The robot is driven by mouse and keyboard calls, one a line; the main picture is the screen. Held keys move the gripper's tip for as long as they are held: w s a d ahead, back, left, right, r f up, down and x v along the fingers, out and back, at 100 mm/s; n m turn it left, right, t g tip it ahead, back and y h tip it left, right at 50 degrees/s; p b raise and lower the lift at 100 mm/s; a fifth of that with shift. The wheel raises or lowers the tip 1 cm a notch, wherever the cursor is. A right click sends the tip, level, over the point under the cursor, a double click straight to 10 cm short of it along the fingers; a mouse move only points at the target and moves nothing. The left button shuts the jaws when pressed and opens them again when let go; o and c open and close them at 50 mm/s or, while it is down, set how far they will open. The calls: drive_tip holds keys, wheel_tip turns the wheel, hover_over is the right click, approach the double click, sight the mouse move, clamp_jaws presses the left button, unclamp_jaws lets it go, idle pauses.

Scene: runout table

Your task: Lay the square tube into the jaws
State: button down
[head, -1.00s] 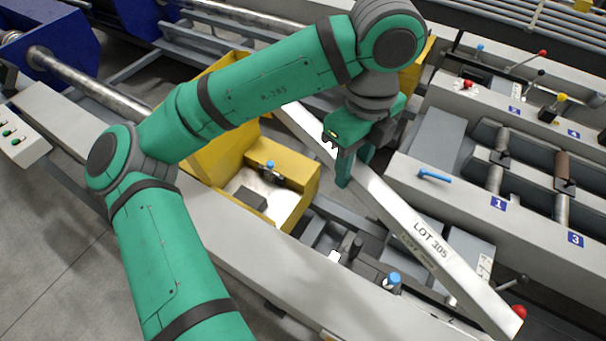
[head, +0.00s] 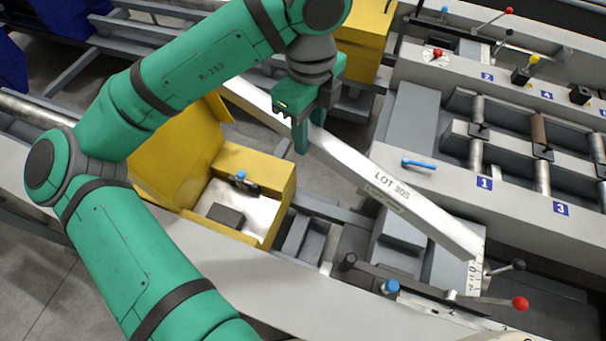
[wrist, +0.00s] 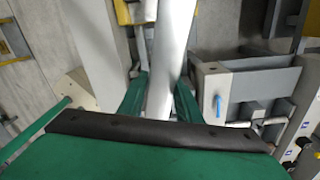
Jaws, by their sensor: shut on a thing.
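The square tube (head: 345,165) is a long pale metal bar marked LOT 305. It slants from upper left to lower right in the head view. My gripper (head: 303,138) is shut on it, with a green finger on each side; the wrist view shows the tube (wrist: 170,60) between both fingers. The tube's near end passes over grey blocks (head: 402,228) beside a white scale (head: 476,275). These blocks seem to be the jaws, but I cannot be sure. The tube looks raised above them; the exact gap cannot be told.
A lever with a red knob (head: 520,303) and a black knob (head: 519,265) stand near the tube's end. A yellow guard box (head: 270,185) is left of the tube. A grey bench with a blue handle (head: 419,163) and rollers lies to the right.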

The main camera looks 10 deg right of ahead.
wheel_tip(320, 180, down, 20)
drive_tip(key=s+n+h, duration=0.1)
drive_tip(key=n, duration=0.2)
drive_tip(key=shift+s+a+f, duration=0.15)
drive_tip(key=shift+s+a, duration=0.2)
wheel_tip(320, 180, down, 24)
drive_tip(key=shift+r, duration=0.25)
idle(1.8)
drive_tip(key=c, duration=1.2)
unclamp_jaws()
